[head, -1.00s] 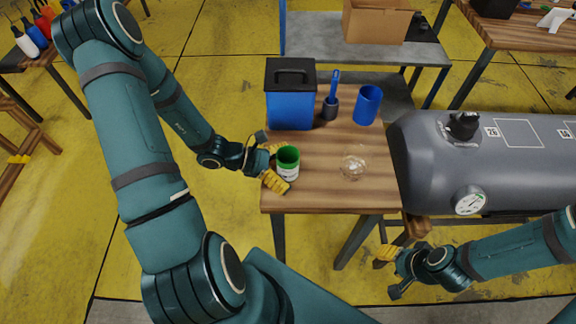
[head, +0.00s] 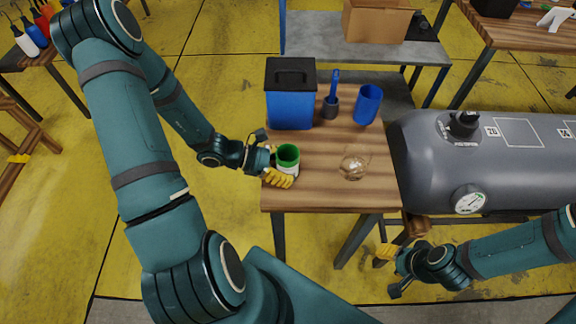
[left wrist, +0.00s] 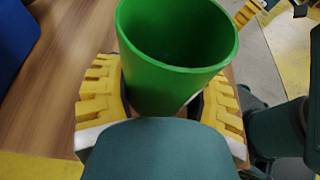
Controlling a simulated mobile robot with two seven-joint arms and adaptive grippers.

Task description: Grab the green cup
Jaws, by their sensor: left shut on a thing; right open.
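The green cup (head: 288,155) stands upright at the left edge of the wooden table (head: 325,195), with a white lower part in the head view. My left gripper (head: 282,167) is shut on it, its yellow fingers on either side. In the left wrist view the cup (left wrist: 180,40) is close up, its open rim facing the camera, between the yellow fingers (left wrist: 165,100). The cup's base is hidden there. My right gripper (head: 390,270) is open and empty, at the lower right, clear of the table.
A blue box with a black lid (head: 290,95), a dark holder with a blue handle (head: 331,100) and a blue cup (head: 368,104) stand at the table's back. A clear glass object (head: 353,168) is right of the green cup. A grey tank (head: 480,150) is at the right.

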